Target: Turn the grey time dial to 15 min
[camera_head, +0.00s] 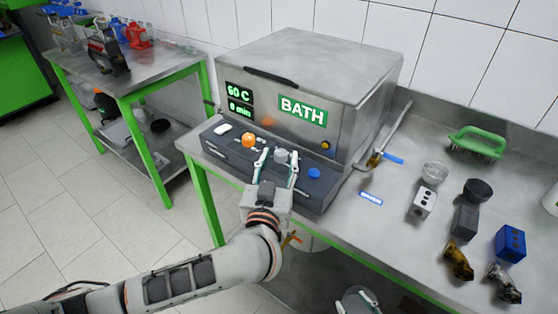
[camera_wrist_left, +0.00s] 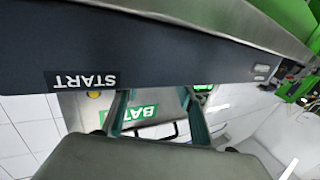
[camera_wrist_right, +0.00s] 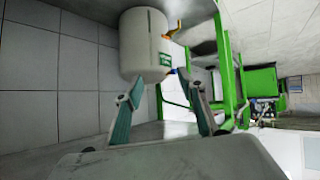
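The grey time dial (camera_head: 281,156) is on the sloped dark control panel (camera_head: 318,196) of the bath. My left gripper (camera_head: 277,160) is open, with one finger on each side of the grey dial and visible gaps between. The dial cannot be made out in the left wrist view, where the open fingers (camera_wrist_left: 158,105) show in front of the upside-down panel. The bath display (camera_head: 239,98) reads 60 C and 0 min. My right gripper (camera_wrist_right: 165,112) is open and empty, away from the panel; part of it shows at the bottom of the head view.
An orange dial (camera_head: 248,140) sits left of the grey dial, and a blue button (camera_head: 314,173) sits right of it. A white switch (camera_head: 222,128) is at the panel's left. Several blocks and a green brush (camera_head: 477,142) lie on the bench at right.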

